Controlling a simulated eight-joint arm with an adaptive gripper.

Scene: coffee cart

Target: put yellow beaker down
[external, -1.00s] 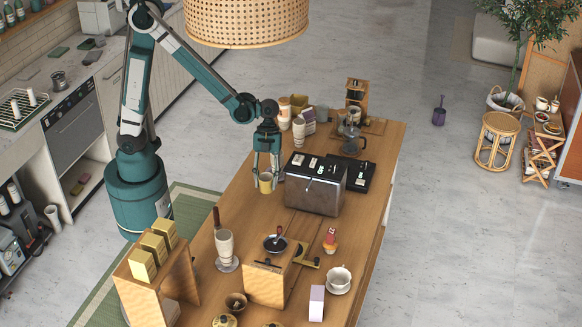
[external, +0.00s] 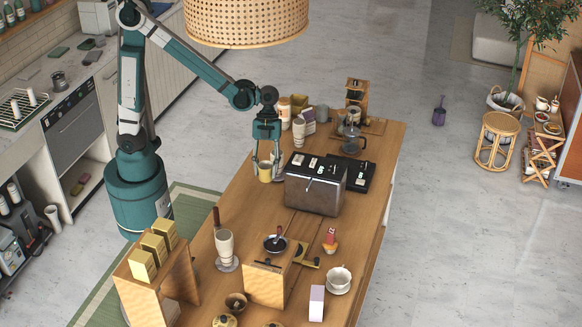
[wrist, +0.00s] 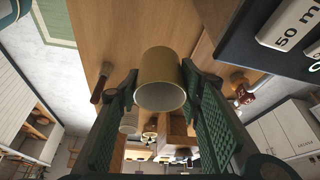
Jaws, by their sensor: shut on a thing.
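The yellow beaker (external: 265,172) is between the fingers of my gripper (external: 267,170), just left of the silver toaster-like box in the external view. In the wrist view the beaker (wrist: 161,80) sits between the green finger pads of my gripper (wrist: 163,95), with its pale open mouth toward the camera. My gripper is shut on it. The beaker is close to the wooden counter (external: 225,190); I cannot tell whether its bottom touches the surface.
The metal box (external: 315,188) stands right of the beaker, with a black tray of labelled pieces (external: 357,172) beside it. Several cups and cartons (external: 299,130) stand behind. A tall cup (external: 225,248) stands nearer the front. Bare wood lies left of and in front of the beaker.

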